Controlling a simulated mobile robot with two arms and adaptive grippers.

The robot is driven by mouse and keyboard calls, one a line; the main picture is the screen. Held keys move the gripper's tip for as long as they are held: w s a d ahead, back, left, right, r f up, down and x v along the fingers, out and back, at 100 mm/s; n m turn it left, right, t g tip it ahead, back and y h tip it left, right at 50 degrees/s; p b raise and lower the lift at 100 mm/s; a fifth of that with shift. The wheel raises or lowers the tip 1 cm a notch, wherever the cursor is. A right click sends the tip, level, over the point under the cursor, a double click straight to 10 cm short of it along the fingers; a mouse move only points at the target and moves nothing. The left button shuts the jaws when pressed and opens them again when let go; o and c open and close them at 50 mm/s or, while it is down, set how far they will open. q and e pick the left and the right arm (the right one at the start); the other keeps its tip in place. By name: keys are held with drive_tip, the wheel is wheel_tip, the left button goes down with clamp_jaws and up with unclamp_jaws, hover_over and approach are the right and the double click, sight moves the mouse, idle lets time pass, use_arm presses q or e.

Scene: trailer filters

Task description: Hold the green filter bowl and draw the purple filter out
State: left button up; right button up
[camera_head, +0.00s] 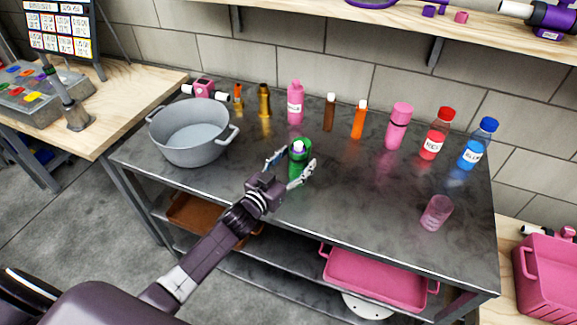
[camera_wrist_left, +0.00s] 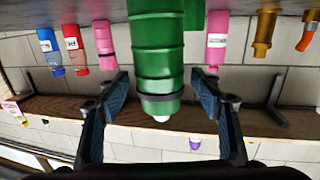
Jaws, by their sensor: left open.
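The green filter bowl (camera_head: 300,158) stands upright near the middle of the dark metal table. In the left wrist view, which looks upside down, the green bowl (camera_wrist_left: 158,60) fills the space between my fingers. A small pale tip (camera_head: 298,147) shows at the bowl's top; I cannot tell whether it belongs to the purple filter, and no purple part shows there. My left gripper (camera_head: 291,164) is open, its fingers on either side of the bowl. In the left wrist view a gap shows between each finger and the bowl. My right gripper is not in view.
A grey pot (camera_head: 190,132) stands left of the bowl. Several bottles line the back, including a pink one (camera_head: 295,103) and an orange one (camera_head: 359,119) behind the bowl. The front middle of the table is clear.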

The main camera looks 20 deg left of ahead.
use_arm(q)
drive_tip(key=shift+w+d, duration=0.2)
drive_tip(key=shift+w, duration=0.5)
drive_tip(key=shift+c, duration=0.4)
